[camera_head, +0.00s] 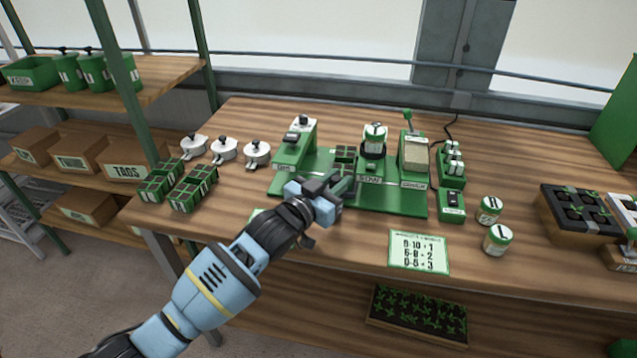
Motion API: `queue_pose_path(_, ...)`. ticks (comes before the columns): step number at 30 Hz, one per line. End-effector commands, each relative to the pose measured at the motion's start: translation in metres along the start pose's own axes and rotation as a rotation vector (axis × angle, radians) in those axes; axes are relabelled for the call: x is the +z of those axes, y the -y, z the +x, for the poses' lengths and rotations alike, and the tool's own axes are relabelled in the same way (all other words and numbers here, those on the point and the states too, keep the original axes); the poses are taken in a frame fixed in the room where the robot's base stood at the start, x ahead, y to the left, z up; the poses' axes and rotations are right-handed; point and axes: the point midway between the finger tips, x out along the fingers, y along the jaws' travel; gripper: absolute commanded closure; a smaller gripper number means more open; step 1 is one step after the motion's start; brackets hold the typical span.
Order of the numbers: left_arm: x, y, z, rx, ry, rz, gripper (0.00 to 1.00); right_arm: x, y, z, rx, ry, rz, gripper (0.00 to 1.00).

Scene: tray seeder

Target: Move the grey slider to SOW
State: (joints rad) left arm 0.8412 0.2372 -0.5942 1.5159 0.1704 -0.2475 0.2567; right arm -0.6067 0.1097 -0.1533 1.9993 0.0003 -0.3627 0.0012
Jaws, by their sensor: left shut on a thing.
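The green tray seeder (393,200) stands in the middle of the bench, with three stations along it and a small white label at each; I cannot read SOW on any of them. My left gripper (344,186) is at the seeder's front edge, between the left and middle stations. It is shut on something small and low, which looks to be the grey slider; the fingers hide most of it. A green cell tray (344,155) sits on the seeder just behind the gripper. My right gripper is out of view.
Green cell trays (187,189) and white lidded pots (223,150) stand left of the seeder. A control box (451,205), two jars (497,239) and a sign (419,252) are to the right and front. A dark seedling tray (577,238) is farther right.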

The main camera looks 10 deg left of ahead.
Motion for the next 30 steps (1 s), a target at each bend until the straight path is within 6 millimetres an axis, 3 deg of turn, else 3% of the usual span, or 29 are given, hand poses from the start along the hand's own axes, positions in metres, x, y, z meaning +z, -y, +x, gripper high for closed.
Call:
queue_pose_path(6, -0.001, -0.038, 0.018, 0.004, 0.000, -0.003, 1.00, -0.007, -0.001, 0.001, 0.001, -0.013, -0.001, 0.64)
queue_pose_path(12, -0.001, -0.056, 0.028, 0.002, 0.001, -0.002, 1.00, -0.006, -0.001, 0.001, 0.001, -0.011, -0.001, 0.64)
queue_pose_path(28, 0.000, -0.062, 0.031, 0.000, 0.003, 0.001, 1.00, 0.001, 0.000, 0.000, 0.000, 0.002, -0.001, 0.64)
queue_pose_path(29, 0.000, -0.062, 0.031, 0.000, 0.003, 0.001, 0.76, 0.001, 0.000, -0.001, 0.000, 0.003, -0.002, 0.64)
queue_pose_path(30, 0.000, -0.062, 0.031, 0.000, 0.003, 0.001, 0.70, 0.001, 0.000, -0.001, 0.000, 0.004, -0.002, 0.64)
